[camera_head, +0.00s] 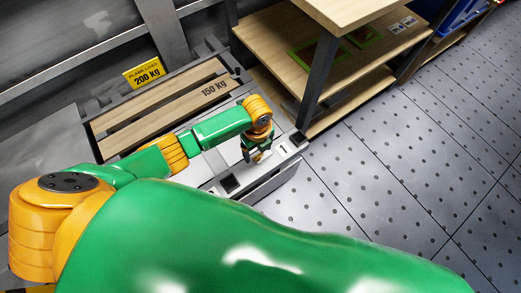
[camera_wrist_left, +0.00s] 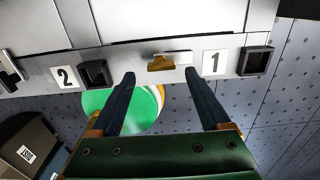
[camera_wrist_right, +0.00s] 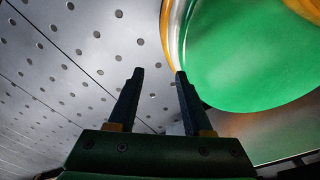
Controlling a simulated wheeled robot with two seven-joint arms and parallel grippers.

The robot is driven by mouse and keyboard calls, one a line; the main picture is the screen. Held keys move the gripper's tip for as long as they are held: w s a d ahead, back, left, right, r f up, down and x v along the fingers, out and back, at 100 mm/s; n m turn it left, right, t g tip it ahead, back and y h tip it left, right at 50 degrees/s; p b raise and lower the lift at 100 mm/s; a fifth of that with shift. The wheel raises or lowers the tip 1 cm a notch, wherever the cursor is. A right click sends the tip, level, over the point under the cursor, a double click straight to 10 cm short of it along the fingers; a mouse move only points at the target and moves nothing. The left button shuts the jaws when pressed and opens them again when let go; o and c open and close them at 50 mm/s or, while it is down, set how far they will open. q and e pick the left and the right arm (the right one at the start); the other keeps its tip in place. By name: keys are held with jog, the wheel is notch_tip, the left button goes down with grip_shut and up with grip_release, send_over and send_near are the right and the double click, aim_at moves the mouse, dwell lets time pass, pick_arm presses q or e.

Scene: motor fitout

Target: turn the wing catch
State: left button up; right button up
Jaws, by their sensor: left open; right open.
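The wing catch (camera_wrist_left: 168,62), a small brass-coloured piece on a pale plate, sits on the grey front rail between the labels 1 and 2 in the left wrist view. It lies between and just beyond the open fingertips of my left gripper (camera_wrist_left: 159,77), apart from them. In the head view my left gripper (camera_head: 255,154) hangs over the front of the grey unit near label 1 and mostly hides the catch. My right gripper (camera_wrist_right: 159,73) is open and empty above the perforated floor, with nothing between its fingers. It cannot be made out in the head view.
Black square sockets (camera_wrist_left: 95,73) and (camera_wrist_left: 256,61) flank the catch on the rail. Wooden planks (camera_head: 160,112) lie on the grey unit. A wooden shelf unit (camera_head: 315,70) stands to its right. The perforated floor (camera_head: 390,160) is clear. A dark box (camera_wrist_left: 27,150) shows low left.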

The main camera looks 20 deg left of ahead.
aim_at(262, 155)
pick_arm(q)
jog(key=shift+f, duration=0.95)
jog(key=shift+w+f+b, duration=0.1)
jog(key=shift+f+b, duration=0.2)
jog(key=shift+f, duration=0.05)
grip_shut()
jog(key=shift+r+n+p, duration=0.15)
jog(key=shift+n+p, duration=0.25)
jog(key=shift+p, duration=0.1)
jog(key=shift+n+p, duration=0.55)
jog(key=shift+n, duration=0.15)
jog(key=n+p, duration=0.2)
jog(key=n, duration=0.1)
jog(key=shift+n, duration=0.3)
jog(key=n+p, duration=0.1)
jog(key=n, duration=0.2)
jog(key=shift+n, duration=0.3)
jog(key=n+p, duration=0.1)
jog(key=n, duration=0.1)
jog(key=shift+n, duration=0.4)
jog(key=n, duration=0.3)
jog(key=shift+p, duration=0.4)
jog(key=shift+n, duration=1.3)
pick_arm(e)
notch_tip(262, 155, up, 6)
jog(key=shift+w, duration=0.2)
